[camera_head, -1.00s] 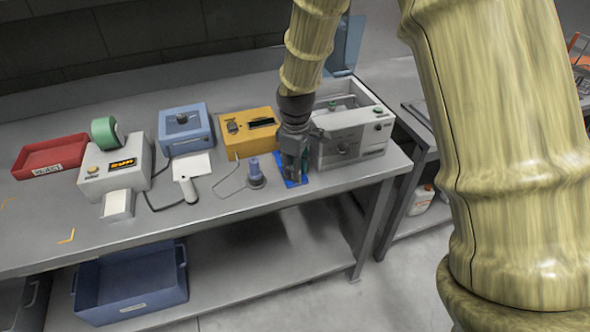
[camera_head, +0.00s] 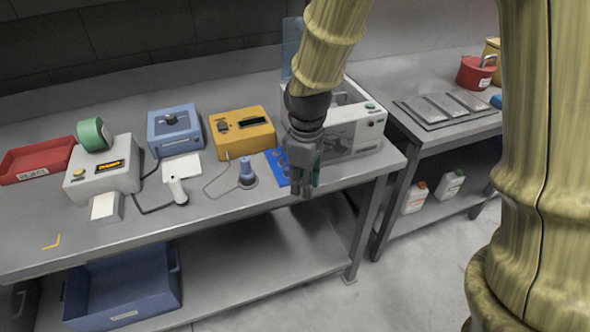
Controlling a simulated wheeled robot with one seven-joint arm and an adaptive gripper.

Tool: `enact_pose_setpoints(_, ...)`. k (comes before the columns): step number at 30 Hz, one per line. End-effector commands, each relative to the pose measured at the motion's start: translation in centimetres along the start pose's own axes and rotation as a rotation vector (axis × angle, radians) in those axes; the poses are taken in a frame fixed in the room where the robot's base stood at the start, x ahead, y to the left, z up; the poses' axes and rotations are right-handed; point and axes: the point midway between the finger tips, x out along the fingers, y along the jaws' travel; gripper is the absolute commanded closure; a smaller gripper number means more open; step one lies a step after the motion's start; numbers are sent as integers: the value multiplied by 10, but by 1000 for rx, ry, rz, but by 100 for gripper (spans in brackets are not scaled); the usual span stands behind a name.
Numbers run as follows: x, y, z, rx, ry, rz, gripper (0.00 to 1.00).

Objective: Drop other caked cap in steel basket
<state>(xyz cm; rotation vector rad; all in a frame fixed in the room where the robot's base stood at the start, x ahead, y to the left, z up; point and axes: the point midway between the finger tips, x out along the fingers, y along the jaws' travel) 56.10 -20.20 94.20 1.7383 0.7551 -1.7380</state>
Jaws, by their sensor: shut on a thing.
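My gripper (camera_head: 302,188) points down near the table's front edge, in front of the grey machine and just right of the blue mat. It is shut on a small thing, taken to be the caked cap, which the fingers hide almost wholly. A bit of teal shows at the fingers' right side. The blue mat (camera_head: 271,154) has round marks or small round items on it, too small to tell apart. The grey machine (camera_head: 368,133) is open at the top, with its clear lid raised behind my arm. A steel basket cannot be made out clearly; my arm covers part of that opening.
A purple-blue bottle-like piece (camera_head: 247,173) stands left of the mat. A yellow box (camera_head: 241,133), a blue box (camera_head: 172,128), a label printer (camera_head: 103,170) and a red tray (camera_head: 37,160) stand farther left. A second table (camera_head: 440,143) is at the right.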

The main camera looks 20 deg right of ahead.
Motion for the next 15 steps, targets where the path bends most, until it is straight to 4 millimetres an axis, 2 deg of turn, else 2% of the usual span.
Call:
enact_pose_setpoints(6, -3, -24, 25, 0, 1, 1, 84)
enact_pose_setpoints(15, -5, -36, 38, 0, 0, 0, 84)
